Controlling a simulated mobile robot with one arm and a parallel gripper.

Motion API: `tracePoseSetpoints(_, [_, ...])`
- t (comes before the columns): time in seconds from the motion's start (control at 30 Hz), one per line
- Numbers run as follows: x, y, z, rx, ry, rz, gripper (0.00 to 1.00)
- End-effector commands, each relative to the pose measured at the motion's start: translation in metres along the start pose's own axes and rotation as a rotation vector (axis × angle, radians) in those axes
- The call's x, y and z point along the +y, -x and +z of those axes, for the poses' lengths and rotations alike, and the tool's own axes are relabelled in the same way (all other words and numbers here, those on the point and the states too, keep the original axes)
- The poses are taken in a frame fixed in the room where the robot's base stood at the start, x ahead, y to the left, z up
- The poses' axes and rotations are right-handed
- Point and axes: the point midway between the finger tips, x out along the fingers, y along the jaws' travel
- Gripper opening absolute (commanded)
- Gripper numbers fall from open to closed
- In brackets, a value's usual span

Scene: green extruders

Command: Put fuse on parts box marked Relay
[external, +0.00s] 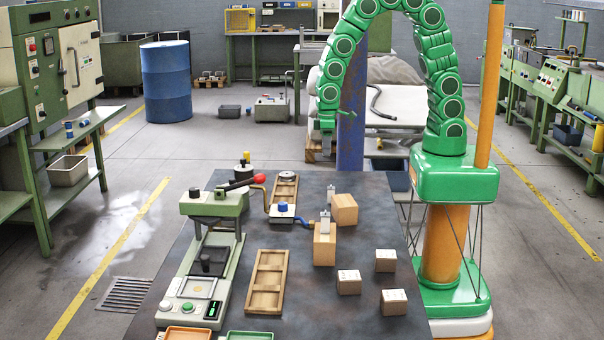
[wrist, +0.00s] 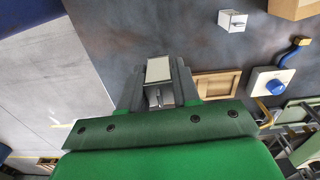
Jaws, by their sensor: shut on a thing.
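My gripper (wrist: 160,82) is shut on a small pale-topped block with a grey metal part (wrist: 158,69), which looks like the fuse. In the external view my gripper (external: 327,122) hangs high beyond the table's far edge; the held piece is not clear there. Three small wooden boxes with white marked tops, a near one (external: 393,302), a left one (external: 348,283) and a far one (external: 385,261), stand at the table's right. A taller wooden box (external: 325,250) bears a white upright piece (external: 325,222). Another wooden box (external: 344,209) stands behind it. No marking is readable.
The dark table (external: 330,305) also holds a green press (external: 215,240), a wooden tray (external: 266,284), a farther tray (external: 285,188) and a blue-knobbed device (external: 283,211). A small white piece (external: 331,196) shows near the back box. A blue drum (external: 166,82) stands on the floor.

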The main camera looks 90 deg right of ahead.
Motion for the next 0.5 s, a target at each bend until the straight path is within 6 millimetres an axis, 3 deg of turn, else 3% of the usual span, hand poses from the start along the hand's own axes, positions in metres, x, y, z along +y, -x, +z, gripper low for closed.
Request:
tracePoseSetpoints(0.1, [-0.025, 0.009, 0.013, -0.001, 0.002, 0.001, 0.00])
tracePoseSetpoints(0.5, [-0.095, 0.038, 0.063, -0.003, -0.012, 0.001, 0.00])
